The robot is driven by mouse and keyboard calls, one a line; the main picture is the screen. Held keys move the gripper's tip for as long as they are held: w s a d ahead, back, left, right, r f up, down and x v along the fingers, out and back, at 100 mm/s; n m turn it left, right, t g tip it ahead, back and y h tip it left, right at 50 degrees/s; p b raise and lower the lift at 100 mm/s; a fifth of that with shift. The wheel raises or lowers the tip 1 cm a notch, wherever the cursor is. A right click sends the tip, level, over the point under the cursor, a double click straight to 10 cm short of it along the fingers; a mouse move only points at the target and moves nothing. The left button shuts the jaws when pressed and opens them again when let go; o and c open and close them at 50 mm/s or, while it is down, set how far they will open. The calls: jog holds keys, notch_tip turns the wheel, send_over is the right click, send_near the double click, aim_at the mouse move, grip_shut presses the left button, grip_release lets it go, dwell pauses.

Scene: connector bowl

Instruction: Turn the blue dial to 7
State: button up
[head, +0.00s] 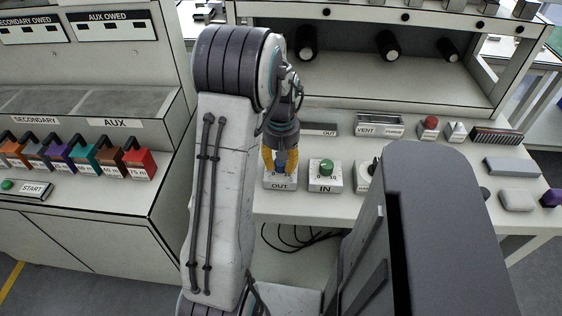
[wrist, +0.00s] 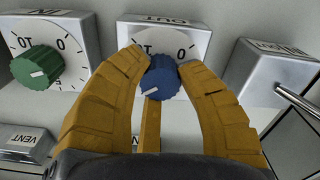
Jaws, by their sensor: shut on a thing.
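The blue dial (wrist: 160,78) sits on the white box labelled OUT (wrist: 205,35). In the wrist view a white pointer mark on the dial points to the lower left of the picture. The numbers on its scale are mostly covered by the dial and fingers, with only a 0 clear. My gripper (wrist: 163,62) has its yellow fingers closed around the dial. In the head view my gripper (head: 279,165) comes down onto the OUT box (head: 281,184) from above, and the dial (head: 281,166) shows between the fingers.
A green dial (head: 326,167) on the box labelled IN stands just right of the OUT box. A VENT box (head: 379,125) and a red knob (head: 430,122) stand behind.

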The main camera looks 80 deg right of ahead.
jog(key=shift+a+f, duration=0.15)
jog(key=shift+a, duration=0.1)
jog(key=o, duration=1.2)
jog(key=shift+d, duration=0.1)
jog(key=shift+d+r, duration=0.1)
jog(key=shift+r, duration=0.55)
notch_tip(320, 180, up, 11)
jog(key=shift+f, duration=0.1)
